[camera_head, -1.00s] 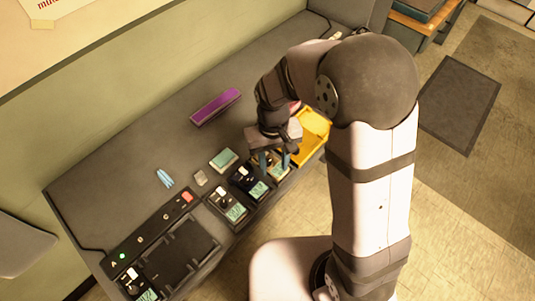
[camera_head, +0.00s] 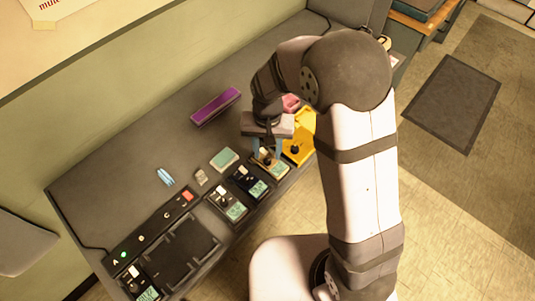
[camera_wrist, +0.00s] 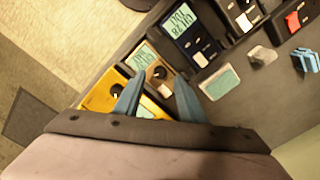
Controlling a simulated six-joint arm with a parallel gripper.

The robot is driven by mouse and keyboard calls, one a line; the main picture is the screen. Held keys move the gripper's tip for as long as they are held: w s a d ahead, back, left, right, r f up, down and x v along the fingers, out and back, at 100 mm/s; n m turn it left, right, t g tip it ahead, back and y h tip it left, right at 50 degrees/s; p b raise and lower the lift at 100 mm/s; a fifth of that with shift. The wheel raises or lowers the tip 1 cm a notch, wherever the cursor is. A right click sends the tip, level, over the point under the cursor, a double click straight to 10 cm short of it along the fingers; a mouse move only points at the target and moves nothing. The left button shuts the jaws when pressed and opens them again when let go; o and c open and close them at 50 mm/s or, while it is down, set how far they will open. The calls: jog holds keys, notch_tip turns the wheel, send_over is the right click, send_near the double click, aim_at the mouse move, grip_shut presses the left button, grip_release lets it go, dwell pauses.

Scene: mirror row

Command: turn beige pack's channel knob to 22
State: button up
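The beige pack (camera_head: 280,170) stands in the row at the table's front edge, with its display showing below my gripper in the head view. In the wrist view the beige pack (camera_wrist: 145,52) shows its display, a round dark brown knob (camera_wrist: 158,73) and a pale button. I cannot read its channel number. My gripper (camera_head: 268,152) is over this pack, with its two blue fingers apart. In the wrist view the gripper (camera_wrist: 160,82) has one finger to each side of the knob, with nothing seen between them but the pack. Whether the fingertips touch the pack is unclear.
A yellow pack (camera_head: 306,125) with a black knob stands close on the right. A navy pack (camera_head: 245,183) and a black pack (camera_head: 228,204) stand on the left. A teal-topped block (camera_head: 224,160) and a purple box (camera_head: 215,106) lie behind; the table there is mostly clear.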

aim_at(267, 160)
jog(key=shift+f, duration=1.55)
jog(key=shift+c, duration=0.6)
grip_shut()
jog(key=shift+n+p, duration=0.35)
jog(key=shift+n, duration=0.35)
jog(key=n, duration=0.5)
jog(key=shift+p, duration=0.3)
jog(key=n, duration=0.7)
jog(key=shift+p, duration=0.3)
